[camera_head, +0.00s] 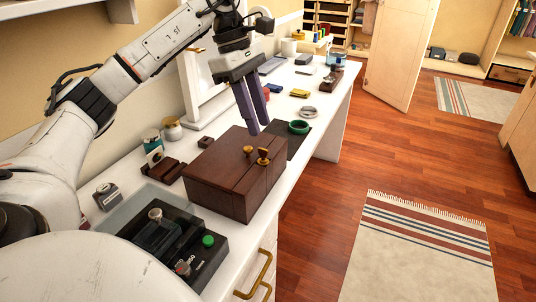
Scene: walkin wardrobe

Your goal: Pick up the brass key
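A dark brown wooden box (220,180) stands closed on the white counter. Two small brass pieces show on its top, near the front right edge: a rounded one (248,149) and a larger one (264,157), which may be the brass key. They are too small to tell apart surely. My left gripper (261,127) hangs above and behind the box, fingers pointing down. Its two dark purple fingers look slightly apart with nothing between them. The fingertips are clear of the brass pieces. My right gripper is out of view.
A black device with a green button (207,241) sits in front of the box. A green ring (299,127) lies on a dark mat behind it. A white-framed mirror (197,91) and small jars stand along the wall. The floor to the right is open.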

